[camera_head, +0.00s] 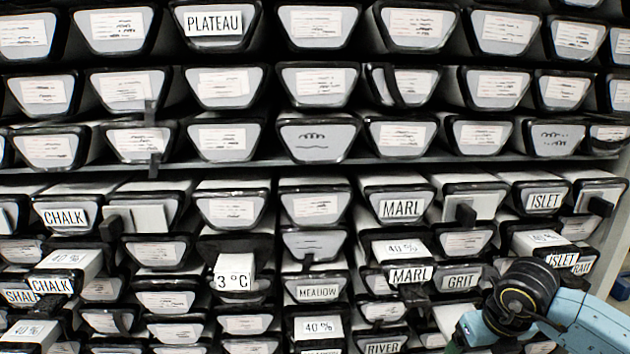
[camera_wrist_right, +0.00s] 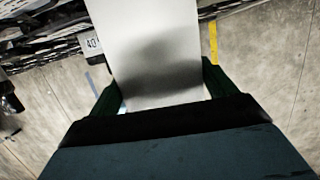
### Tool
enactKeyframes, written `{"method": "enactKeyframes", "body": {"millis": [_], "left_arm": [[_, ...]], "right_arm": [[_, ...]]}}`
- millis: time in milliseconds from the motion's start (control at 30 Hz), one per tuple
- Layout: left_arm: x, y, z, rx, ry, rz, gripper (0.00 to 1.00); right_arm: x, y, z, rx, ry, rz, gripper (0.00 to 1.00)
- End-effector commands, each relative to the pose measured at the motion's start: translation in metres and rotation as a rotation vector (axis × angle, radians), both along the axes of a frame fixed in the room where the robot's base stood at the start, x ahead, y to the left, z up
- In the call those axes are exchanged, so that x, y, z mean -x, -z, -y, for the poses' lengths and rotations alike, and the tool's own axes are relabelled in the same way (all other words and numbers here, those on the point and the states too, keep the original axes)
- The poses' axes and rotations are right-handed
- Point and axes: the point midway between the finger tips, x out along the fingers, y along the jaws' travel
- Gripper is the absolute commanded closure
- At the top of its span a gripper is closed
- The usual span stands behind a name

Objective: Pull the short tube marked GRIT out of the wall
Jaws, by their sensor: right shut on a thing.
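A grey tube end marked GRIT (camera_head: 459,281) sits in the wall at the lower right in the head view, below and right of a MARL end. My right gripper (camera_head: 458,337) is low at the right, just below the GRIT end and partly cut off by the frame edge. In the right wrist view my right gripper (camera_wrist_right: 162,88) has its dark green fingers on both sides of a pale, flat-faced tube (camera_wrist_right: 155,40) and is shut on it. The label of the held tube is hidden, so I cannot tell if it is the GRIT one. My left gripper is not in view.
Rows of tube ends fill the wall, among them MARL (camera_head: 401,208), RIVER (camera_head: 383,348) and ISLET (camera_head: 545,201). Several tubes stick out, such as one marked 40 % (camera_head: 543,238). A shelf edge (camera_head: 250,166) crosses the wall. Bare floor (camera_wrist_right: 275,60) shows in the wrist view.

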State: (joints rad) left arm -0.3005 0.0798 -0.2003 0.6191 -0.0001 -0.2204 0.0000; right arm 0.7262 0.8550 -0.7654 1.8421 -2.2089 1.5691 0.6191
Motion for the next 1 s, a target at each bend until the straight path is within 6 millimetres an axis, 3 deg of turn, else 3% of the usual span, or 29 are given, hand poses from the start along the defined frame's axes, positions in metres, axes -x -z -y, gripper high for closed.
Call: {"method": "enactKeyframes", "body": {"millis": [133, 467, 1000], "left_arm": [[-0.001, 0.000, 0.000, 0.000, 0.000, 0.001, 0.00], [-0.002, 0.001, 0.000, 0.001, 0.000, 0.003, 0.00], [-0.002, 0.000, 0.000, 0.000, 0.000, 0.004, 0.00]], "right_arm": [[-0.001, -0.003, 0.000, -0.002, 0.001, 0.007, 0.83], [0.003, -0.003, 0.001, -0.001, 0.002, 0.007, 0.83], [0.040, -0.003, 0.003, -0.002, 0.000, 0.007, 0.83]]}}
